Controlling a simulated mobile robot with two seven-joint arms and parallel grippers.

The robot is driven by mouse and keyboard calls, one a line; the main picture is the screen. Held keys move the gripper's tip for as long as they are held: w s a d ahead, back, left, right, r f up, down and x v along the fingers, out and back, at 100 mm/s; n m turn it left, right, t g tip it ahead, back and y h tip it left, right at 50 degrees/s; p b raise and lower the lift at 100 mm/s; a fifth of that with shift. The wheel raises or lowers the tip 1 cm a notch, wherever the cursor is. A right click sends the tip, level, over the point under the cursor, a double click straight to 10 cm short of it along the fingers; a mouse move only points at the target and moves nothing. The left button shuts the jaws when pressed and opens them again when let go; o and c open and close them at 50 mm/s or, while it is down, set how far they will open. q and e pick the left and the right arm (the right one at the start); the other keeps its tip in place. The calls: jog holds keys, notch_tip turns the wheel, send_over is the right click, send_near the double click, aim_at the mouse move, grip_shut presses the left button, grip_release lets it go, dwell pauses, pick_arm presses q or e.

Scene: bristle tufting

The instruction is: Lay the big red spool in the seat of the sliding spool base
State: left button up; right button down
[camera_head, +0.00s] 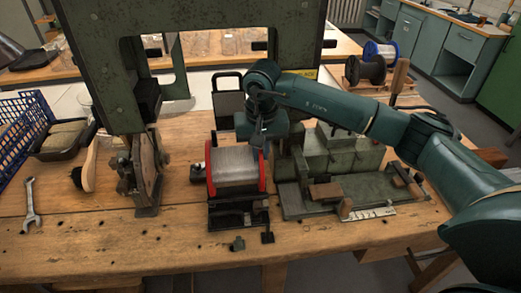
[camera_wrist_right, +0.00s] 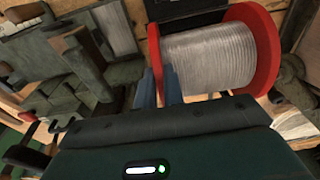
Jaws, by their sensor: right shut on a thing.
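The big red spool (camera_head: 235,165), with red flanges and silver-grey wire, lies on its side over the black sliding spool base (camera_head: 238,214) in the head view. I cannot tell whether it rests in the seat or hangs just above it. My right gripper (camera_head: 262,145) comes from above at the spool's right flange. In the right wrist view the spool (camera_wrist_right: 222,62) fills the upper right, and the fingers (camera_wrist_right: 160,88) stand on either side of its near red flange, shut on it. The seat is mostly hidden under the spool. My left gripper is not in view.
A green block fixture (camera_head: 335,185) stands close to the right of the base. A large green machine frame (camera_head: 105,60) rises at the back left. A wrench (camera_head: 31,203), a wooden-handled brush (camera_head: 90,165) and a blue crate (camera_head: 18,130) are at left. The front left bench is mostly clear.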

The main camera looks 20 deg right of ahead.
jog(key=shift+f+b, duration=0.55)
jog(key=shift+b, duration=0.1)
dwell(0.3)
jog(key=c, duration=1.5)
grip_release()
jog(key=shift+c, duration=0.2)
jog(key=shift+o, duration=0.9)
jog(key=shift+s+f, duration=0.1)
jog(key=shift+f, duration=0.05)
jog(key=o, duration=0.3)
jog(key=shift+r, duration=0.2)
jog(key=shift+r+p, duration=1.9)
jog(key=shift+r, duration=1.55)
